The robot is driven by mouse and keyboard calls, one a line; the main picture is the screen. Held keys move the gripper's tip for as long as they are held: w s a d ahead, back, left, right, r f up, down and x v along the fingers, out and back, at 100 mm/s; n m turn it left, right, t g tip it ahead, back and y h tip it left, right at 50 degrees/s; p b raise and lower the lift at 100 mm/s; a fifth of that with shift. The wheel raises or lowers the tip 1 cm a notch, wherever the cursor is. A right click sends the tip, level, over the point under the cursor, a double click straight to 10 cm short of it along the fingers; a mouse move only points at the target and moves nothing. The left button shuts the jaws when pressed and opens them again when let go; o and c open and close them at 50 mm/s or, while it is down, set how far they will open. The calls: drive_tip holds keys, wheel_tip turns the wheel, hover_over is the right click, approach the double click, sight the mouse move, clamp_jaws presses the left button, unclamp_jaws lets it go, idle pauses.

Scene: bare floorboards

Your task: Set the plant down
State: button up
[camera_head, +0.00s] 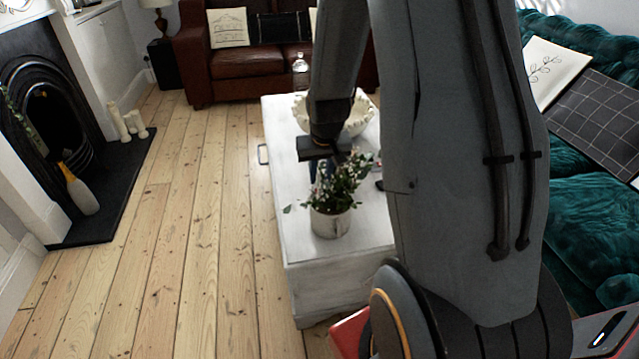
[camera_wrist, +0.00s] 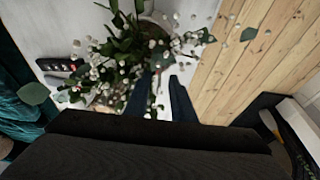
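The plant (camera_head: 335,185) has green leaves and small pale flowers in a light round pot (camera_head: 330,223). The pot appears to stand upright on the white table (camera_head: 290,225), near its front end. In the wrist view the plant (camera_wrist: 130,45) spreads across the top, and its leaves hide part of the pot. My gripper (camera_head: 322,172) is just behind the plant, pointing down. In the wrist view the two dark fingers of my gripper (camera_wrist: 162,85) are apart with a gap between them, close to the foliage. Leaves partly hide the left finger.
A cream scalloped bowl (camera_head: 355,120) stands behind my gripper on the table. A dark object (camera_wrist: 58,65) lies left of the plant in the wrist view. A teal sofa (camera_head: 590,220) is at the right, a brown sofa (camera_head: 240,72) behind. Floorboards left of the table are clear.

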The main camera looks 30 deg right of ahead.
drive_tip(key=s+a+r+g, duration=0.1)
drive_tip(key=s+a+r, duration=0.1)
drive_tip(key=s+r, duration=0.2)
drive_tip(key=s+a+r+g, duration=0.1)
drive_tip(key=s+r, duration=0.3)
drive_tip(key=s, duration=0.6)
drive_tip(key=s+a+r+g+y, duration=0.1)
drive_tip(key=s+a+r, duration=0.3)
drive_tip(key=s, duration=0.4)
drive_tip(key=shift+r+n, duration=0.3)
drive_tip(key=shift+r, duration=0.15)
drive_tip(key=shift+s+a, duration=0.1)
drive_tip(key=a+r+n+p, duration=0.2)
drive_tip(key=a+r+p, duration=0.2)
drive_tip(key=a+p, duration=0.3)
drive_tip(key=shift+n, duration=0.3)
